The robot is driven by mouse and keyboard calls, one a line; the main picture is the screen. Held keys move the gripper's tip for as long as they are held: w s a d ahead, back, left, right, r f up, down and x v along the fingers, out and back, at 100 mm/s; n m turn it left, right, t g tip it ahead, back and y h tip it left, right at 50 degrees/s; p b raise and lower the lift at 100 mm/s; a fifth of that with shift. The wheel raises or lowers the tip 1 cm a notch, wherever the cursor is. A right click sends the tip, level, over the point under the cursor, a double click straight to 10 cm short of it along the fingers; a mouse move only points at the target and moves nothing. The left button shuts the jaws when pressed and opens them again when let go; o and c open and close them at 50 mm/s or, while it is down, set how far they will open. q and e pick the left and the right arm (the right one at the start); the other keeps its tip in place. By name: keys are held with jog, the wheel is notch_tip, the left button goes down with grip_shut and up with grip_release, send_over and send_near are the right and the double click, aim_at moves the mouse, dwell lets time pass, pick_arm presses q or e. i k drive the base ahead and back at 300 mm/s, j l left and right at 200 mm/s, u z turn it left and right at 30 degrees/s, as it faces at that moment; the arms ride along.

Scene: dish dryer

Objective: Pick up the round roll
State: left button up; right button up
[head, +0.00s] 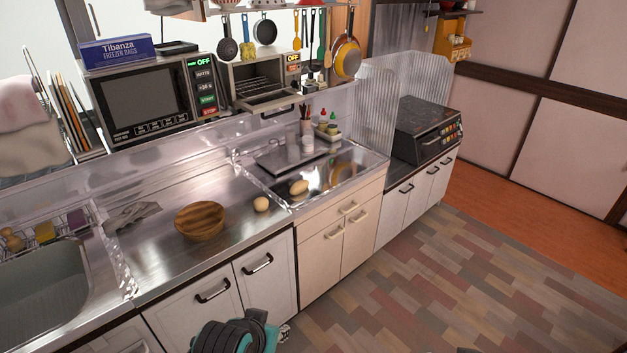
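The round roll (261,204) is small and pale tan. It sits on the steel counter in the head view, just right of a wooden bowl (201,221) and close to the counter's front edge. A second, longer roll (299,187) lies to its right on the neighbouring surface. A black and teal part of one of my arms shows at the bottom edge, below the counter front and well apart from the round roll. I cannot make out fingers of either gripper. Nothing covers the round roll.
A crumpled grey cloth (132,215) lies left of the bowl. A sink (40,285) is at the far left. A dark tray (290,154) and condiments stand behind the rolls. A microwave (150,98) is above the counter. The floor in front is clear.

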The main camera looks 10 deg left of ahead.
aim_at(261, 204)
jog(key=i+l, duration=0.15)
jog(key=i, duration=0.85)
jog(key=i+u, duration=0.25)
jog(key=u, duration=0.2)
jog(key=i+u, duration=0.3)
jog(key=u, duration=0.15)
jog(key=i+l+u, duration=0.1)
jog(key=i+u, duration=0.15)
jog(key=u, duration=0.2)
jog(key=i+l+u, duration=0.2)
jog(key=u, duration=0.25)
